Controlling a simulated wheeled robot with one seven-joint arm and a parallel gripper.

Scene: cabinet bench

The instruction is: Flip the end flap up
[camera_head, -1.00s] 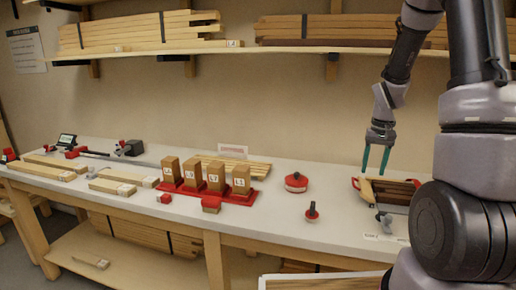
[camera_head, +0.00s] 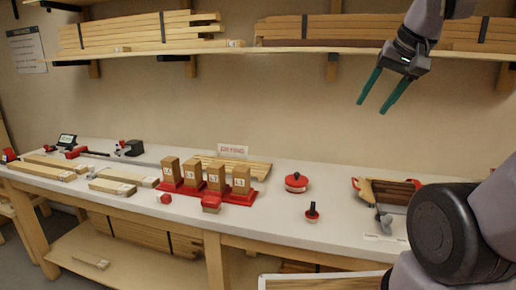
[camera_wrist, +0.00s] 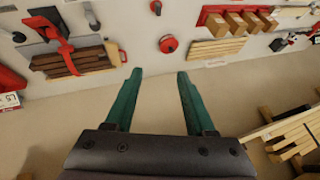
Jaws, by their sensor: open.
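My gripper (camera_head: 372,107) is open and empty, raised in front of the back wall, well above the right part of the bench. Its two green fingers also show spread apart in the wrist view (camera_wrist: 160,73), with nothing between them. No part can be made out for certain as the end flap. A dark metal rail (camera_head: 98,154) with red fittings (camera_head: 75,152) lies at the bench's far left, with a black box (camera_head: 134,147) at its end. These are small, and whether any flap there is up or down cannot be told.
A red stand (camera_head: 240,197) holds several labelled wooden blocks mid-bench. A red round tin (camera_head: 296,182) and a red-framed bundle of dark slats (camera_head: 392,191) are on the right. Boards (camera_head: 55,168) lie left. A shelf (camera_head: 300,48) with lumber runs above, near my gripper.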

